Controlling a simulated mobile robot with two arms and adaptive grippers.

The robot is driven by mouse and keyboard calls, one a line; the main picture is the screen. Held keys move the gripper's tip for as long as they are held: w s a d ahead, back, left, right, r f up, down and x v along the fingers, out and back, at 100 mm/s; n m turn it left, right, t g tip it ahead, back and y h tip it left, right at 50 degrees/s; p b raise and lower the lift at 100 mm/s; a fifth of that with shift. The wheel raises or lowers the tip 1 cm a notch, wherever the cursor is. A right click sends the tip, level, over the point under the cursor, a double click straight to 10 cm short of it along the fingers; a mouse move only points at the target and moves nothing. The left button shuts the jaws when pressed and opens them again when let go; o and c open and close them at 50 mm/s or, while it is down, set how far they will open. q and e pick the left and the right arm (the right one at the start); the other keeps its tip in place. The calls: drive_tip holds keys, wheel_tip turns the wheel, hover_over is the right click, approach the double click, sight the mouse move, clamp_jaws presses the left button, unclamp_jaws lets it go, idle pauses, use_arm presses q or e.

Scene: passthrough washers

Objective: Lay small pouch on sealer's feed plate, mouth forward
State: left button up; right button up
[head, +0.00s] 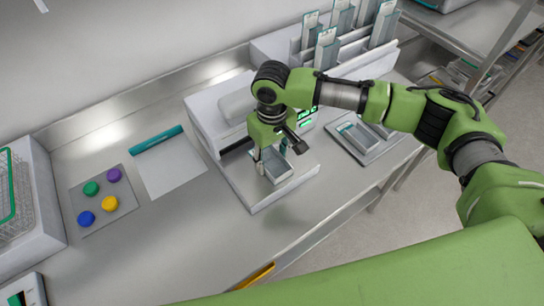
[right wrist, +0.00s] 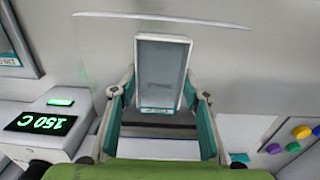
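The small pouch (head: 277,167) is grey with a pale border and is at the sealer's feed plate (head: 254,199) in the head view. My right gripper (head: 272,160) points down there, one finger on each side of the pouch. In the right wrist view the pouch (right wrist: 161,75) is between the fingertips (right wrist: 159,92), which meet its side edges. I cannot tell whether its underside touches the plate. The sealer (head: 213,105) is a white machine behind the plate, partly hidden by my arm. Its green display (right wrist: 42,123) reads 150 C. My left gripper is not in view.
A tray with grey pouches (head: 364,138) lies right of the sealer. A rack of upright pouches (head: 328,48) stands behind. To the left are a white sheet with a teal bar (head: 168,166), a plate with coloured discs (head: 104,207) and a wire basket (head: 14,205).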

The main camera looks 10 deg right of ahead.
sight(272, 160)
drive_tip(key=o, duration=0.4)
wheel_tip(272, 160, up, 12)
drive_tip(key=b, duration=0.3)
idle(0.6)
